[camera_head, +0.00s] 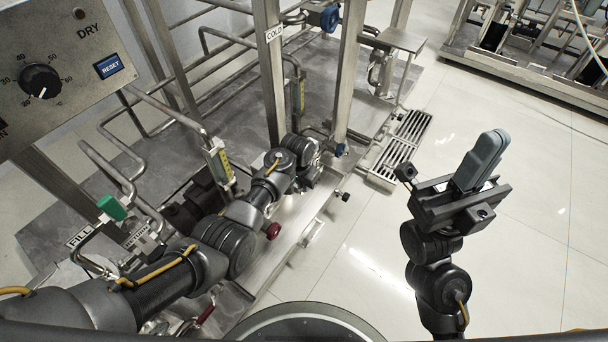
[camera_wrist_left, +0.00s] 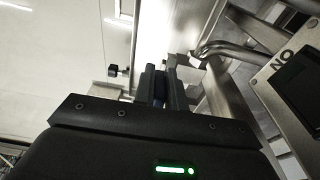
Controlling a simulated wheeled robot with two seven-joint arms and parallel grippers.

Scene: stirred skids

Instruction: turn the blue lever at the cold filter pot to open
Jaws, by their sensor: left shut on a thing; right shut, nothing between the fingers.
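The left arm reaches in from the left to the foot of the steel post on the skid, and its gripper (camera_head: 326,160) is low there. A small blue part (camera_head: 340,150), which looks like the blue lever, shows just beyond the gripper. In the left wrist view, my left fingers (camera_wrist_left: 161,84) are closed around a narrow blue piece (camera_wrist_left: 158,98) in front of bright steel. Most of the lever is hidden by the fingers, so its angle cannot be told. My right gripper (camera_head: 481,160) is shut and empty, raised over the bare floor at the right.
A COLD label (camera_head: 274,33) is on an upright post. A blue valve part (camera_head: 330,18) sits higher on the pipes. A red knob (camera_head: 273,230), a black knob (camera_head: 345,197) and a green handle (camera_head: 112,207) are near the left arm.

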